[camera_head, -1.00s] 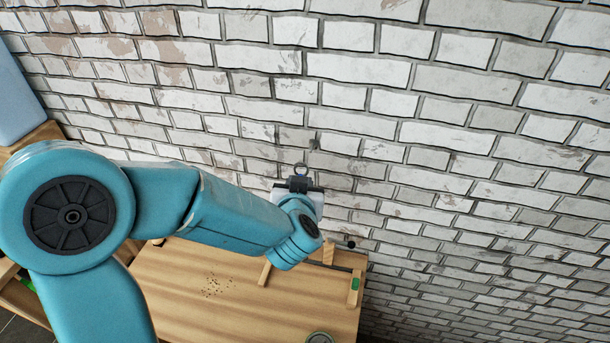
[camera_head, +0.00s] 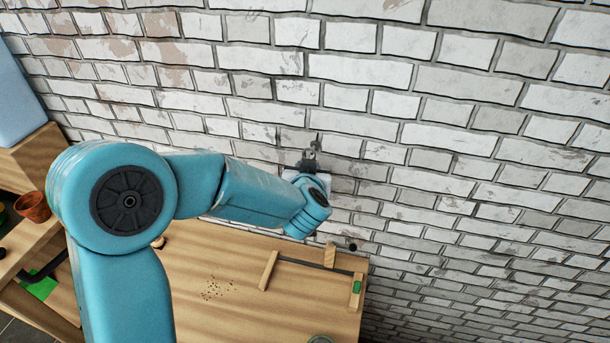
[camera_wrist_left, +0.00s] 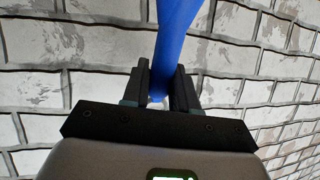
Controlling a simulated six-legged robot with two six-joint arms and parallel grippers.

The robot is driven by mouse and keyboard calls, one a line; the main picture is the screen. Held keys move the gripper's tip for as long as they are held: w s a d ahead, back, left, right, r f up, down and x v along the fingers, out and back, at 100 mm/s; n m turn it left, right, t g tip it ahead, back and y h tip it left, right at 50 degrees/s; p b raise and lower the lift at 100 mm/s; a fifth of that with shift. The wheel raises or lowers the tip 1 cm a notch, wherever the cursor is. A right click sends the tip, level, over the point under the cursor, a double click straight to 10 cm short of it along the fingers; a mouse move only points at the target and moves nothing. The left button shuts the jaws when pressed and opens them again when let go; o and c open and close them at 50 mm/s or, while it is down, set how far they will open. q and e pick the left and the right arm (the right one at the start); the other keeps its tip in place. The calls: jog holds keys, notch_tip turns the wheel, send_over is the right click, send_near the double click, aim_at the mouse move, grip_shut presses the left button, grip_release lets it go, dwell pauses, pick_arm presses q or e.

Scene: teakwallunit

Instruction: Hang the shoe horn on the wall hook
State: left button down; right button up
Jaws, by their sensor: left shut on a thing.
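A blue shoe horn (camera_wrist_left: 178,28) shows in the left wrist view, its long shaft running up out of the top of the picture. My left gripper (camera_wrist_left: 160,92) is shut on its lower part, one dark finger at each side. In the head view the left gripper (camera_head: 309,160) is close in front of the brick wall, and the shoe horn cannot be made out there. A small dark upright mark (camera_head: 317,138) on the wall just above the gripper may be the hook; I cannot tell. My right gripper is not in view.
A white brick wall (camera_head: 450,140) fills the back. A wooden bench top (camera_head: 215,265) lies below my left arm, with a wooden-ended dark rail (camera_head: 315,264) near the wall. A terracotta pot (camera_head: 33,206) stands at the left. The wall to the right is clear.

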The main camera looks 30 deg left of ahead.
pick_arm(q)
jog(key=shift+d+x, duration=0.15)
jog(key=shift+x, duration=0.65)
jog(key=shift+d+x, duration=0.15)
jog(key=shift+x, duration=0.65)
jog(key=shift+w, duration=0.15)
jog(key=c, duration=0.8)
grip_release()
jog(key=shift+d, duration=0.1)
jog(key=v, duration=1.6)
